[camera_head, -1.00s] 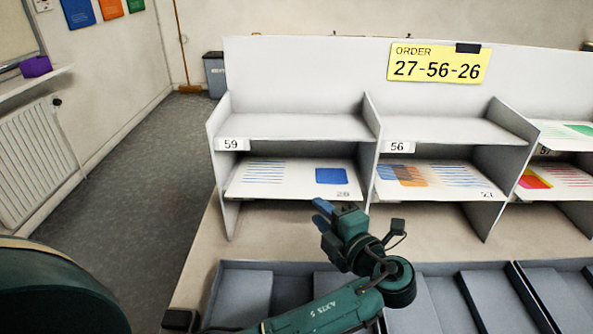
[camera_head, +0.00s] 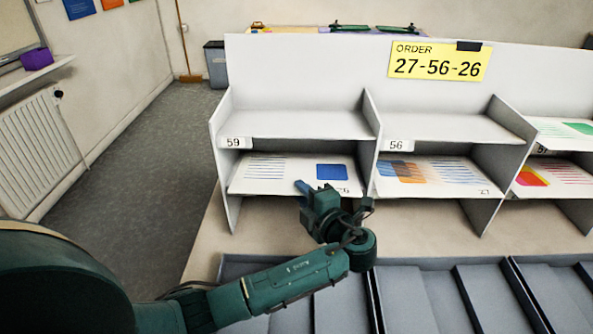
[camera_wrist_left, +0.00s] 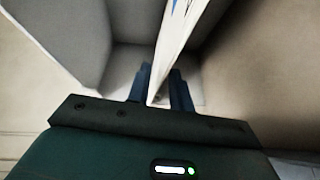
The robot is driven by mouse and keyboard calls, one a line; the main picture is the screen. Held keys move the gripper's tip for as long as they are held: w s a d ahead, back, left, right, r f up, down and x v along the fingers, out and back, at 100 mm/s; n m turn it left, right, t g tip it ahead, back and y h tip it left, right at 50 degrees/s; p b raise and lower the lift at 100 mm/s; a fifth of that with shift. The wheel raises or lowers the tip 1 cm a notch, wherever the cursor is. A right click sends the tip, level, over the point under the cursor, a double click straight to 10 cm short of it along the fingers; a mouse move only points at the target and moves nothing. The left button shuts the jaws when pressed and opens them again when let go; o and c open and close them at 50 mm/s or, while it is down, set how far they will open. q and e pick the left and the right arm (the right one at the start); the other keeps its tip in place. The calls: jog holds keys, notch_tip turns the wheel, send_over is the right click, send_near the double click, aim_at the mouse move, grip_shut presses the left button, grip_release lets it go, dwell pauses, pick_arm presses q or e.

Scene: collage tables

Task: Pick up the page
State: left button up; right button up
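A white page (camera_head: 280,182) with blue lines and a blue square lies in the lower left compartment; its corner number looks like 26 and is partly covered. A page marked 27 (camera_head: 445,187), with a blue and orange picture, lies in the compartment to its right. My left gripper (camera_head: 314,188) is at the front edge of the left page. In the left wrist view the page (camera_wrist_left: 176,50) shows edge-on between the two blue fingers (camera_wrist_left: 162,90), which stand apart on either side of it. My right gripper is not in view.
The grey shelf (camera_head: 290,126) has upper compartments labelled 59 and 56, which look empty. A yellow order card (camera_head: 440,61) reads 27-56-26. Grey trays (camera_head: 420,295) line the near table edge. Dividers stand beside each compartment.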

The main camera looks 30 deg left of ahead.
pick_arm(q)
grip_shut()
dwell(0.5)
